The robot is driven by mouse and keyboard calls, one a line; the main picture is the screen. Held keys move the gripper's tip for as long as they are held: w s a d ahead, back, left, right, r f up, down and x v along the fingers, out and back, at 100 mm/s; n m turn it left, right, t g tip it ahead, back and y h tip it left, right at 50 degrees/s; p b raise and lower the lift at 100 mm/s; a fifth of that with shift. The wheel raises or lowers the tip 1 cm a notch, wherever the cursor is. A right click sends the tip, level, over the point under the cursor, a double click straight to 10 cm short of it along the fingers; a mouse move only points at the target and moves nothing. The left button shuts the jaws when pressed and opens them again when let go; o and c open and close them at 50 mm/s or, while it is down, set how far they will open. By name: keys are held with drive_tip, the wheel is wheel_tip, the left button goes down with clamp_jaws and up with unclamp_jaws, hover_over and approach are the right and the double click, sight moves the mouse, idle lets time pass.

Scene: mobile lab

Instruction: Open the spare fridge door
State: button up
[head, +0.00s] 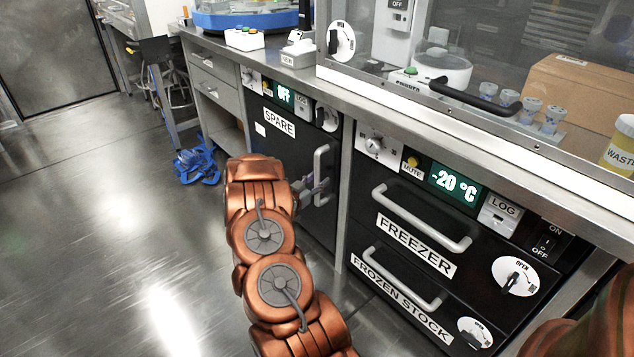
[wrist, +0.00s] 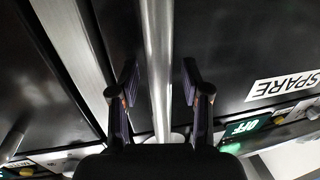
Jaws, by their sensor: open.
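The spare fridge is a black-fronted unit under the counter, with a "SPARE" label (head: 279,122) and a display reading "OFF" (head: 284,95). Its door (head: 272,150) looks shut. The door's upright metal handle (head: 320,160) is on its right side. My gripper (head: 316,190) is at the lower part of the handle, partly hidden by my arm. In the wrist view, my gripper (wrist: 159,78) is open, with one finger on each side of the handle (wrist: 158,40). A gap shows between each finger and the bar. The label also shows in the wrist view (wrist: 284,87).
A freezer drawer (head: 415,231) and a frozen stock drawer (head: 398,282), both with bar handles, are to the right. The floor (head: 110,230) before the fridge is mostly clear.

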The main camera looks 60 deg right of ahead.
clamp_jaws()
idle(0.3)
idle(0.4)
